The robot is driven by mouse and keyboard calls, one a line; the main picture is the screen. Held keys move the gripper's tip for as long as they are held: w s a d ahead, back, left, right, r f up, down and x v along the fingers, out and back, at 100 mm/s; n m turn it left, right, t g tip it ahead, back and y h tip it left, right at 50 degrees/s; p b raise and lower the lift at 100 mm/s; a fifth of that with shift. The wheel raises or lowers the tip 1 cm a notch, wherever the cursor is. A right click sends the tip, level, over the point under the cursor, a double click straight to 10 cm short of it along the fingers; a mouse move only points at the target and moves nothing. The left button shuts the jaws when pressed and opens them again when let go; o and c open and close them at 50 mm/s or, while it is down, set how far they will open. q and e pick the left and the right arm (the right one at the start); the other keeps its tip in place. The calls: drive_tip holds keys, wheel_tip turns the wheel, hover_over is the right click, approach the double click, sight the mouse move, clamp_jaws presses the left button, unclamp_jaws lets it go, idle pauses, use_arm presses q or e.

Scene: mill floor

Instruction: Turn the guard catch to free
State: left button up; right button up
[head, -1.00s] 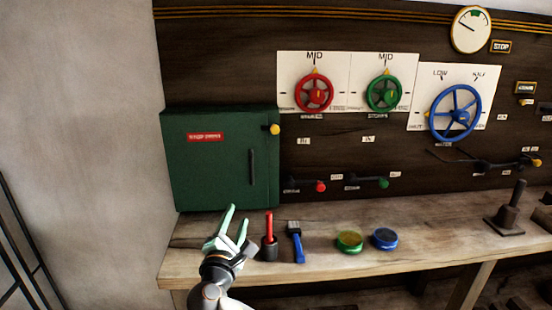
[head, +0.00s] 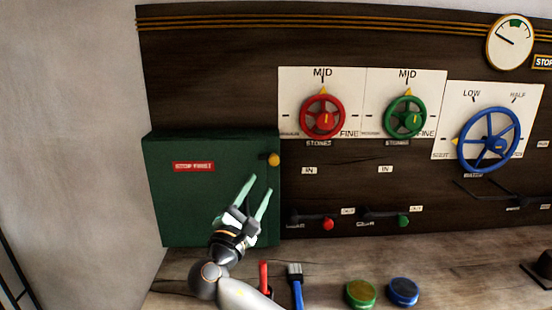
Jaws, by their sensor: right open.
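The guard is a dark green box (head: 190,212) on the wall panel at the left, with a red label reading like "stop first" (head: 194,167). Its catch (head: 272,160) is a small dark lever with a yellow knob at the upper right edge of the door. The door looks shut. My right gripper (head: 260,183) is open and empty, in front of the door's right part. Its fingertips point up, just below and left of the yellow knob, and look apart from it. The gripper hides the door's handle. My left gripper is not in view.
Red (head: 322,117), green (head: 405,117) and blue (head: 488,140) handwheels sit to the right. Levers with a red knob (head: 328,224) and a green knob (head: 403,221) are below.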

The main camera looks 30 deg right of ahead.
sight(273, 163)
drive_tip(key=p+x, duration=0.2)
drive_tip(key=x, duration=0.9)
drive_tip(key=shift+w+d, duration=0.1)
drive_tip(key=shift+d, duration=0.1)
clamp_jaws()
drive_tip(key=shift+f, duration=0.1)
